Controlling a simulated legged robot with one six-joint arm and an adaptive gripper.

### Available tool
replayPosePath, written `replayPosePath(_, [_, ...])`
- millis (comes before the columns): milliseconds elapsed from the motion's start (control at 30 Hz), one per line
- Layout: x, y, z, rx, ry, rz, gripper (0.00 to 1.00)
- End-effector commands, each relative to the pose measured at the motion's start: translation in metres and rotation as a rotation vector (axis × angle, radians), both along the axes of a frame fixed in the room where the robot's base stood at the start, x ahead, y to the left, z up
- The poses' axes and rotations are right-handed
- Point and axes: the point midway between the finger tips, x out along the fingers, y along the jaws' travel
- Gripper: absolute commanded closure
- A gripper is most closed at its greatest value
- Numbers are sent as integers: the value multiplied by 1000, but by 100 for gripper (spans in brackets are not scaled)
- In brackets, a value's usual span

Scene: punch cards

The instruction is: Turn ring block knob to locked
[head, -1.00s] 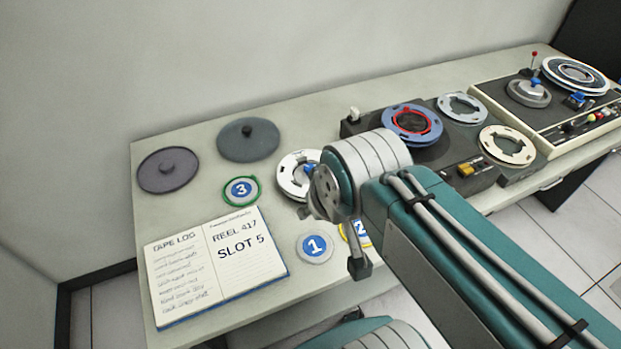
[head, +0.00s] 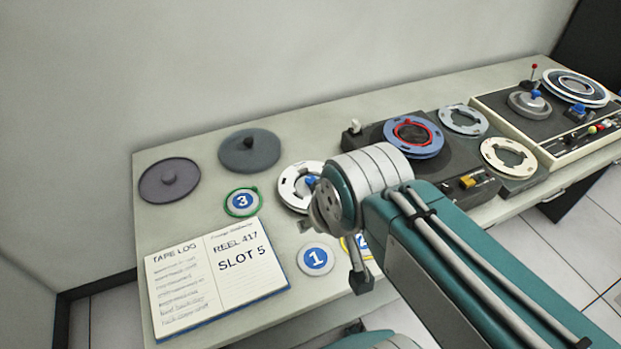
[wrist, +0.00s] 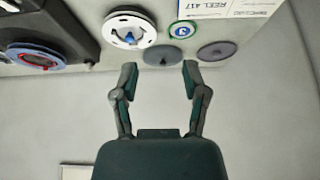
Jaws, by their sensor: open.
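A white ring-shaped reel (head: 288,190) with a blue knob (head: 311,182) at its centre lies on the table, partly hidden behind my wrist in the head view. In the wrist view the white reel (wrist: 117,22) and its blue knob (wrist: 130,38) show upside down, ahead and left of the fingers. No wording for locked is readable there. My gripper (wrist: 160,73) is open and empty, its two fingers well apart. It is clear of the knob, which is not between the fingers.
Two grey discs (head: 170,181) (head: 250,152), a green-rimmed badge 3 (head: 243,201), a badge 1 (head: 316,260) and an open log book (head: 215,275) lie around the reel. A dark deck with a blue reel (head: 425,148) and a cream console (head: 548,155) stand right.

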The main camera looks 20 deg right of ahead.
Motion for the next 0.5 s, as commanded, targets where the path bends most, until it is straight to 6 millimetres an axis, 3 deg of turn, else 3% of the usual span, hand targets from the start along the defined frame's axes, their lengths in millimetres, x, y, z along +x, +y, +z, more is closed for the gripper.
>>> replayPosePath(167, [18, -3, 5, -27, 34, 39, 21])
replayPosePath(500, [106, -26, 8, -130, 185, 247, 21])
